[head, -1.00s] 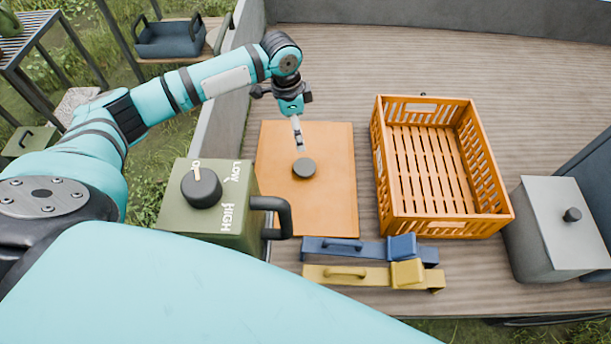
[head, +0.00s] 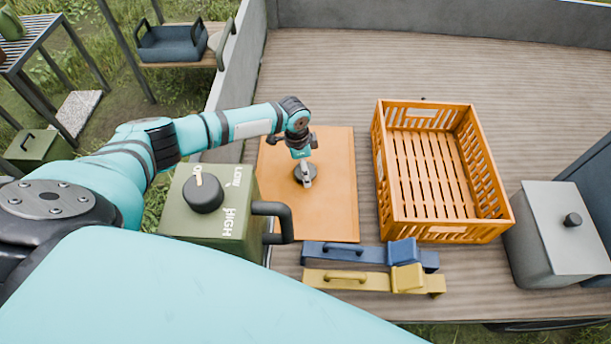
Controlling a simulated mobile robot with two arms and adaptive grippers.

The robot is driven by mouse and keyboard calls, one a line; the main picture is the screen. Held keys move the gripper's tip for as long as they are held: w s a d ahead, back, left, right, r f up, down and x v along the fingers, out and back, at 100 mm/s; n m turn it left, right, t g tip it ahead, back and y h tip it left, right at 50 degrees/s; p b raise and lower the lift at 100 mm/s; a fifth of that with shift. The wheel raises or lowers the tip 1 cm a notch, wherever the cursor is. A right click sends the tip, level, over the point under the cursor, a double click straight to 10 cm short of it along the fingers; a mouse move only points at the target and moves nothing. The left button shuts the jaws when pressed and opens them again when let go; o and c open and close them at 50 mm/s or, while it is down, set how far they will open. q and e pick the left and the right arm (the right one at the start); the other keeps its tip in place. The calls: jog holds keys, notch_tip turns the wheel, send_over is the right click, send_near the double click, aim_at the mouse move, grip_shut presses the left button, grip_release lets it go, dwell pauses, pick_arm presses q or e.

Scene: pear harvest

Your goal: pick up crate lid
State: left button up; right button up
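The crate lid (head: 335,205) is a flat orange board lying on the truck bed, left of the orange crate. Its round dark knob (head: 298,173) is partly covered by my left gripper (head: 307,181). My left arm comes in from the left and the gripper points down at the knob, with its fingertips at or just over it. Whether the fingers touch or grip the knob is too small to tell. The lid lies flat. My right gripper is not in view.
An empty slatted orange crate (head: 380,185) stands to the right of the lid. A green box with a dial (head: 215,220) stands close in front-left. Blue (head: 345,253) and yellow (head: 345,279) handled bars lie in front. A grey lidded bin (head: 555,240) stands at right. The bed behind is clear.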

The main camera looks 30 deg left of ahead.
pick_arm(q)
notch_tip(320, 180, down, 2)
jog(key=shift+w+d+f, duration=0.15)
jog(key=c, duration=1.5)
